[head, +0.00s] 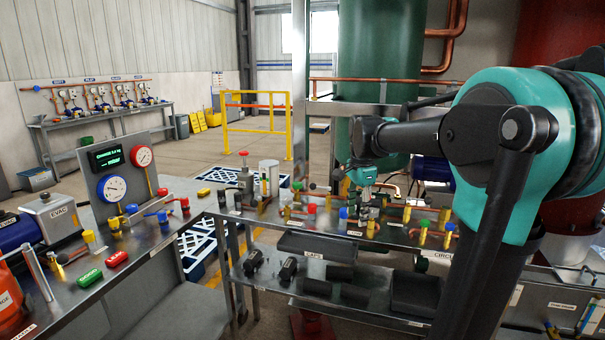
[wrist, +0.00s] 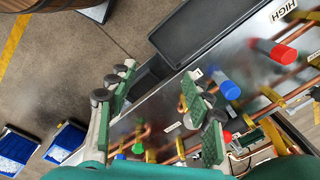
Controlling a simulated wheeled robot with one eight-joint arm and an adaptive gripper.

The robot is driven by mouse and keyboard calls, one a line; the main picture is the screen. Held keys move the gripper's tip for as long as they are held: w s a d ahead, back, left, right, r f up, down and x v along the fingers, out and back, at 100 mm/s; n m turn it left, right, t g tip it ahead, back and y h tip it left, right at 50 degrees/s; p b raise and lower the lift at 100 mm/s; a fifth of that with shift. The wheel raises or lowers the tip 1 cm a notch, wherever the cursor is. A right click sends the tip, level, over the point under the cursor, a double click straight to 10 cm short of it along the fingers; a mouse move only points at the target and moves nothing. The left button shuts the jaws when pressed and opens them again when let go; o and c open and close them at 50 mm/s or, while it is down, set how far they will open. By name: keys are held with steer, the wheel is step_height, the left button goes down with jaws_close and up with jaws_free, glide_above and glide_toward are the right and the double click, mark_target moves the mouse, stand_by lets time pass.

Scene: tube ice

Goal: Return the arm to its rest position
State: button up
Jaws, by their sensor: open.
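My arm (head: 400,135) reaches in from the right in the head view, with its teal joint large in the foreground. My gripper (head: 366,194) points down over the metal bench with the copper pipes and valves. In the wrist view my gripper (wrist: 158,108) shows its green-padded fingers spread apart, with nothing held between them. The exact height of the fingertips above the bench cannot be told.
A grey tray (wrist: 205,35) sits beside the fingers. The bench (head: 265,217) is crowded with fittings around my gripper. A left bench (head: 150,245) holds gauges (head: 113,188) and a vacuum pump (head: 50,220). A green tank (head: 385,60) stands behind. Open floor (head: 200,150) lies beyond.

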steer(key=s+d+f+n+t, duration=0.1)
steer(key=s+f+n, duration=0.6)
steer(key=s+f, duration=0.2)
steer(key=s+d+f+n+t, duration=0.2)
steer(key=s+f+n, duration=0.5)
steer(key=s+f, duration=0.3)
step_height(320, 180, down, 2)
steer(key=shift+s+f+t, duration=0.25)
steer(key=shift+t, duration=0.05)
